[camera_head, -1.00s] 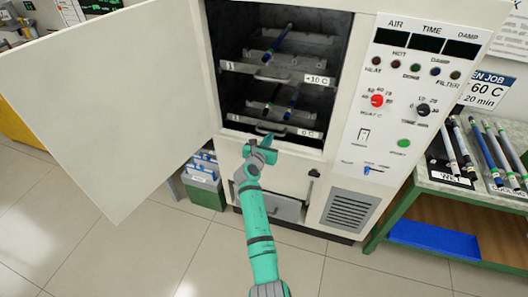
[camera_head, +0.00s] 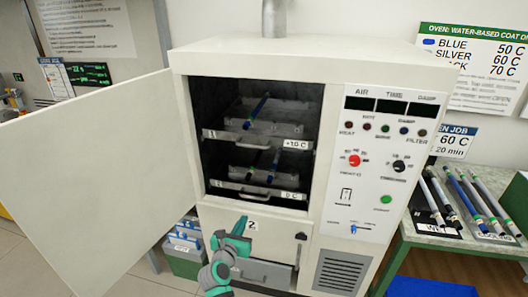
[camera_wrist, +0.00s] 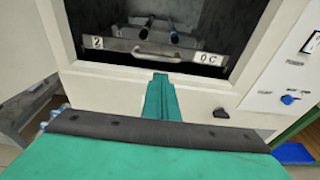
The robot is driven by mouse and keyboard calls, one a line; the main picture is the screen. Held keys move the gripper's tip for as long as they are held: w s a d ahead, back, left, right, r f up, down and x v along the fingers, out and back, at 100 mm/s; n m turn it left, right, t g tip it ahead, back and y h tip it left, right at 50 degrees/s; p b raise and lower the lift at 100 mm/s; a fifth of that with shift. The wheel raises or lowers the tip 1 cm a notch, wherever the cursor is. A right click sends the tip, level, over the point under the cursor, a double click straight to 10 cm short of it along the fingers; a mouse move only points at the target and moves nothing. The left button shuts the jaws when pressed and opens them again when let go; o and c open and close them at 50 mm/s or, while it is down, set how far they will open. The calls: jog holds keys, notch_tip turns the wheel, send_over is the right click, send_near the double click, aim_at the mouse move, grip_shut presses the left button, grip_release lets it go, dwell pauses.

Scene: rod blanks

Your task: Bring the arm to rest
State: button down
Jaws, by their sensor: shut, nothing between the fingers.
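My gripper (camera_head: 239,228) is shut and empty, in front of the oven's lower front, below the open chamber. In the wrist view my gripper (camera_wrist: 160,85) shows as a teal shape below the lower tray's handle, apart from it as far as I can tell. The oven (camera_head: 300,63) is a white cabinet with its door (camera_head: 85,170) swung wide open to the left. Inside, an upper tray (camera_head: 225,134) holds a blue rod (camera_head: 257,110). A lower tray (camera_head: 225,185) holds two rods, one dark and one blue (camera_head: 273,166).
A control panel (camera_head: 385,150) with displays and knobs is right of the chamber. A green-framed bench (camera_head: 425,231) at the right carries several rods. A blue bin (camera_head: 430,288) sits under it. A box of folders (camera_head: 185,262) stands on the floor below the door.

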jog(key=s+d+f+m+y, duration=0.1)
jog(key=s+f+m, duration=0.4)
jog(key=s, duration=0.5)
jog(key=s+d+f+m+g+y, duration=0.1)
jog(key=s+f+m, duration=0.4)
jog(key=s, duration=0.4)
jog(key=s+f+m+y, duration=0.2)
jog(key=s+f+m, duration=0.3)
jog(key=s, duration=0.5)
jog(key=s+d+r+m, duration=0.4)
jog(key=s+m, duration=0.2)
jog(key=s, duration=0.3)
jog(key=s+d+r+m+h, duration=0.1)
jog(key=s+d+r+m, duration=0.2)
jog(key=s+m, duration=0.3)
jog(key=s+d+r+m, duration=0.4)
jog(key=s+r+m, duration=0.2)
jog(key=s, duration=0.6)
jog(key=shift+s+d+m+t+h, duration=0.3)
jog(key=shift+s+d+m+t, duration=0.1)
jog(key=shift+m, duration=0.2)
jog(key=shift+w+a+r, duration=0.1)
